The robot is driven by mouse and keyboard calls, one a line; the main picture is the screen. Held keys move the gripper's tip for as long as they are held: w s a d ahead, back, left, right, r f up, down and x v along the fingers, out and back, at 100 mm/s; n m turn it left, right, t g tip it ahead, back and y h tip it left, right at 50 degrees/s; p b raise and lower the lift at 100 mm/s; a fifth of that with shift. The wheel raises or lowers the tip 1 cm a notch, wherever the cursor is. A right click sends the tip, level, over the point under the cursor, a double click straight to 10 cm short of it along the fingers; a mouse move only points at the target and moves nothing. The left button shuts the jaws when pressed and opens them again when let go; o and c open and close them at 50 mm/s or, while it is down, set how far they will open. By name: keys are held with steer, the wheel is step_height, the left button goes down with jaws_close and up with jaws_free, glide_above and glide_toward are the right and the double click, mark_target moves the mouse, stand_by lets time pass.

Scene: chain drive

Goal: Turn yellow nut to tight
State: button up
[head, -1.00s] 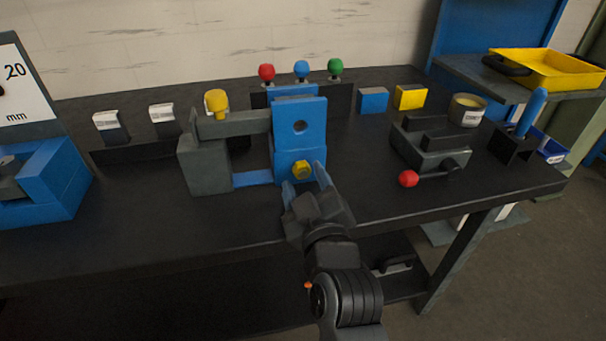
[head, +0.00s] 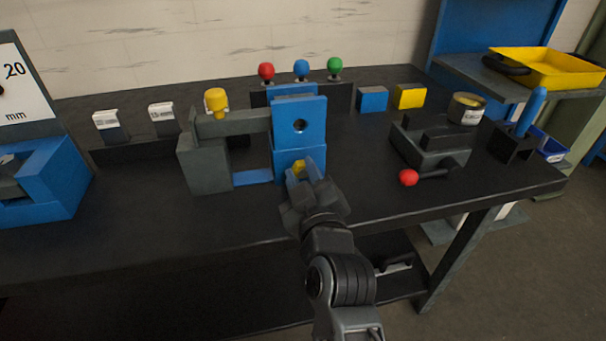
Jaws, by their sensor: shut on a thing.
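The yellow nut (head: 299,166) sits low on the front face of the blue upright block (head: 285,120).
At right are a grey vise (head: 432,148) with a red-ended handle (head: 409,177), a tin (head: 467,108) and a blue-handled tool (head: 531,112). Red, blue and green knobs stand behind.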

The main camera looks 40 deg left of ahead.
steer(key=shift+c, duration=0.9)
steer(key=shift+m, duration=0.3)
steer(key=m+p, duration=0.1)
steer(key=m, duration=0.4)
steer(key=shift+w+d, duration=0.1)
steer(key=shift+w, duration=0.05)
steer(key=m+p, duration=0.1)
steer(key=m, duration=0.3)
steer(key=shift+d+p, duration=0.1)
steer(key=shift+p, duration=0.3)
steer(key=shift+w+f+m+p, duration=0.1)
steer(key=shift+m+p, duration=0.25)
steer(key=shift+m, duration=1.05)
steer(key=o, duration=1.1)
steer(key=shift+c, duration=0.2)
